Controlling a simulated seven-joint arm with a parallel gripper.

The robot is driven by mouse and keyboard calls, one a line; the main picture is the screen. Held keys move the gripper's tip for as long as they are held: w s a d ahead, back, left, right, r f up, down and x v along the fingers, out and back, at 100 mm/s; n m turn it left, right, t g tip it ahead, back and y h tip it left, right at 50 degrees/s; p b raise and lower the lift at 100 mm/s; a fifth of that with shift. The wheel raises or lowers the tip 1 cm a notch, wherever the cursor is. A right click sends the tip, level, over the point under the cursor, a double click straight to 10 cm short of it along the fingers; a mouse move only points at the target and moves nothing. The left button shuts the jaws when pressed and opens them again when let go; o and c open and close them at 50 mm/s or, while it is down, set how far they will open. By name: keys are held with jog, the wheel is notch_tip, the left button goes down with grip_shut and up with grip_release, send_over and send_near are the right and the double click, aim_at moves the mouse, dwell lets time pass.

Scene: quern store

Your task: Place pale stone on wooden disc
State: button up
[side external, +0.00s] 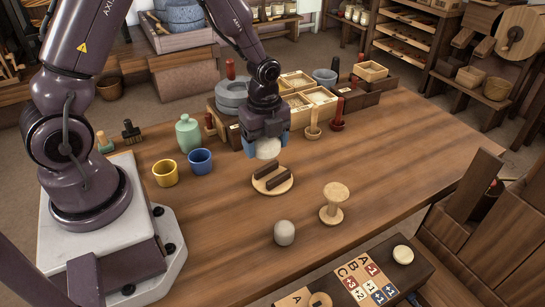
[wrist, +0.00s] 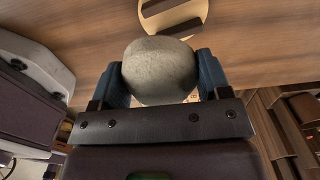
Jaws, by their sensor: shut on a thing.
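My gripper (side external: 267,146) is shut on a pale stone (side external: 268,149) and holds it in the air, just above and behind the wooden disc in the side view. In the wrist view the rounded pale stone (wrist: 160,71) sits between the two blue fingers of my gripper (wrist: 161,78). The wooden disc (side external: 283,186) lies on the table with two dark brown bars across its top.
A second, greyer stone (side external: 284,233) stands in front of the disc. A wooden spool-shaped stand (side external: 335,203) is to its right. A yellow cup (side external: 165,173), a blue cup (side external: 199,161) and a green bottle (side external: 188,134) stand left. Crates (side external: 310,103) line the back. The right tabletop is clear.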

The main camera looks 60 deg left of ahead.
aim_at(272, 158)
jog(key=shift+w+a+f, duration=0.1)
jog(key=shift+w+f, duration=0.8)
jog(key=shift+f, duration=0.15)
jog(key=shift+w+f, duration=0.15)
jog(key=shift+f, duration=1.5)
jog(key=shift+f, duration=0.15)
jog(key=shift+f, duration=0.45)
jog(key=o, duration=1.1)
jog(key=shift+o, duration=0.2)
jog(key=shift+r, duration=0.1)
